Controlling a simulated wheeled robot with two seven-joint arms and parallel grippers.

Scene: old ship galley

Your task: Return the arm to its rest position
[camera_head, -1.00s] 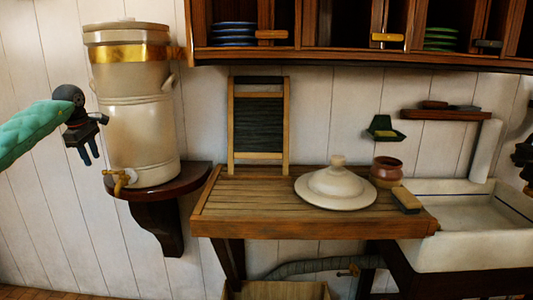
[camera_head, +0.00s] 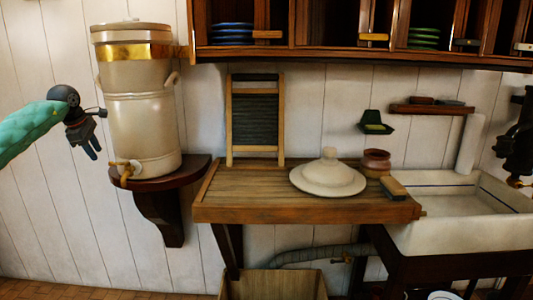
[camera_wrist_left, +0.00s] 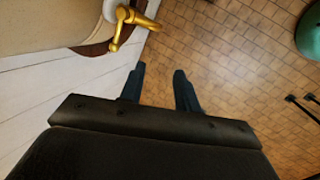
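My left arm comes in from the left in a green padded sleeve. Its dark left gripper (camera_head: 93,153) hangs in the air left of the stoneware water crock (camera_head: 143,110), fingers pointing down. In the left wrist view the two fingers (camera_wrist_left: 160,70) stand apart with nothing between them, above the tiled floor. The crock's brass tap (camera_head: 125,172) also shows in the wrist view (camera_wrist_left: 125,25), beyond the fingertips and apart from them. My right gripper is not in view.
The crock stands on a wooden wall shelf (camera_head: 190,170). To its right are a wooden drainboard (camera_head: 240,190) with a washboard (camera_head: 255,120) and pale lid (camera_head: 328,175), then a white sink (camera_head: 450,230). Cabinets (camera_head: 310,54) hang above. The wall left of the crock is clear.

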